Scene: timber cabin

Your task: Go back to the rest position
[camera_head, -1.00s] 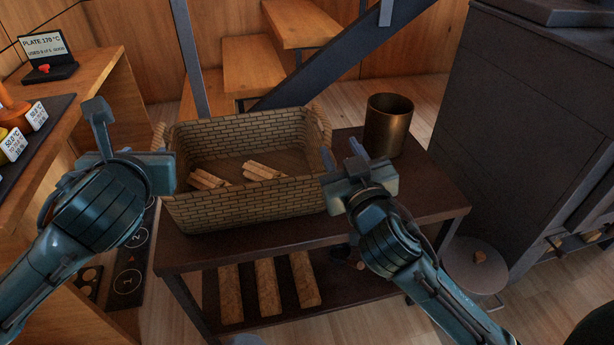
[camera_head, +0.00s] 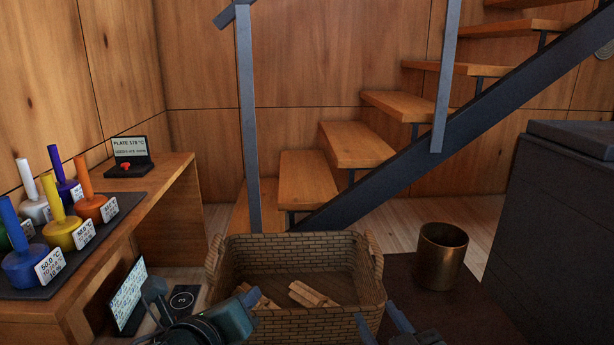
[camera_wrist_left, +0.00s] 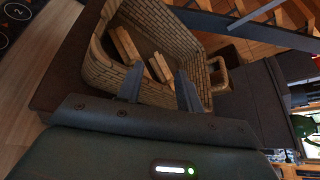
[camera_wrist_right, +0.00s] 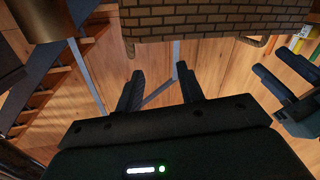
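My right gripper (camera_head: 385,322) is at the bottom edge of the head view, in front of the basket's right end. Its two fingers stand apart and empty in the right wrist view (camera_wrist_right: 160,88). My left gripper (camera_head: 200,300) is at the bottom of the head view, by the basket's left front corner. In the left wrist view (camera_wrist_left: 160,88) its fingers are apart with nothing between them, and the basket shows beyond. In the head view the wrists are partly cut off by the lower edge.
The brick-patterned basket (camera_head: 300,320) holds several wood pieces (camera_head: 310,294). It stands on a dark table (camera_head: 450,305) beside a bronze pot (camera_head: 440,255). A wooden counter (camera_head: 165,185) with coloured flasks (camera_head: 60,228) is on the left. A dark stove (camera_head: 560,215) is on the right.

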